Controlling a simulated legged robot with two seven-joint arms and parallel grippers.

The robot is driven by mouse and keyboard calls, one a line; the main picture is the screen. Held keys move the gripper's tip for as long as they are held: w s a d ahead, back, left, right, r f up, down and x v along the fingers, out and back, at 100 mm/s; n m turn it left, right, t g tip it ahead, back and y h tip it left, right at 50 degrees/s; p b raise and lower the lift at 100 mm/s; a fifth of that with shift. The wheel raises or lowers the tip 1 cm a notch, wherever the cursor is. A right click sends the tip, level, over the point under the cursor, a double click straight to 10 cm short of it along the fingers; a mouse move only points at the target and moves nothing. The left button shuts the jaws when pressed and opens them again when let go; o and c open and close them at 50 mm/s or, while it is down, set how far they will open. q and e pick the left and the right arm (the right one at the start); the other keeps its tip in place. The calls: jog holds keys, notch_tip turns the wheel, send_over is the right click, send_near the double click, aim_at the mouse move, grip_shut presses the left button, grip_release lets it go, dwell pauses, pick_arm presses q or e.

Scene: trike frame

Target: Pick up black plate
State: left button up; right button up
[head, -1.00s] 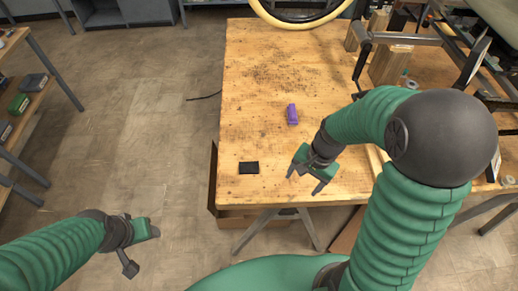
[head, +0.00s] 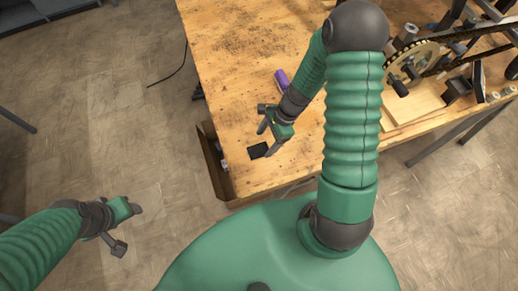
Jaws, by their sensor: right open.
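The black plate (head: 256,151) is a small flat dark piece lying on the wooden table near its front left corner. My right gripper (head: 266,141) is open over the plate, with its fingers pointing down toward it. One finger partly covers the plate's right side. I cannot tell whether the fingers touch the plate or how high they are above it. My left gripper (head: 128,229) is open and empty, over the floor to the left of the table.
A purple object (head: 281,78) lies on the table (head: 225,50) behind my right gripper, partly hidden by my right arm. A gear and chain assembly (head: 415,62) and a wooden board (head: 420,100) are at the right. The table's left part is clear.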

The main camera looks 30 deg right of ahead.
aim_at(260, 149)
jog(key=x, duration=0.3)
jog(key=shift+s+a+r, duration=0.1)
jog(key=shift+s+a, duration=0.15)
jog(key=shift+w+a+f, duration=0.15)
jog(key=shift+a+f, duration=0.1)
jog(key=shift+d, duration=0.35)
jog(key=c, duration=0.9)
jog(key=shift+a, duration=0.15)
grip_shut()
